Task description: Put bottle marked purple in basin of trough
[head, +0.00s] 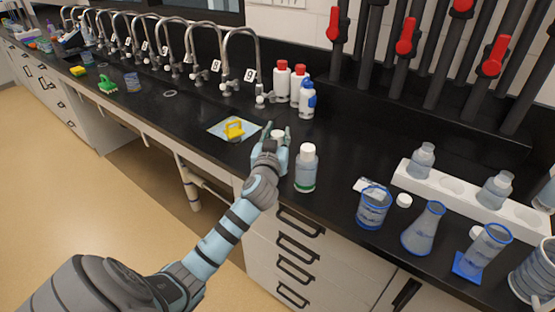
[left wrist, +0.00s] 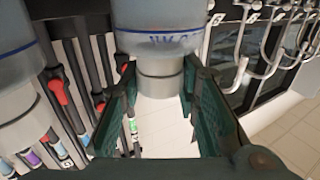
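My left gripper (head: 275,137) is at a white-capped bottle (head: 278,134) on the black bench; the gripper hides most of it. In the left wrist view its cap and neck (left wrist: 160,80) show between the fingertips of my left gripper (left wrist: 159,95), close to both. I cannot tell whether the fingers press on it. Its clear body with blue lettering (left wrist: 158,25) shows above, cut off by the frame. No purple mark is visible on it. A white-capped bottle with a green band (head: 306,170) stands just right of the gripper. My right gripper is not in view.
A yellow-handled object (head: 234,128) lies on a pale mat left of the gripper. Red- and blue-capped bottles (head: 307,100) stand behind. A white rack (head: 450,190), a blue-rimmed beaker (head: 373,207) and a flask (head: 423,230) stand right. Curved taps (head: 240,60) line the back.

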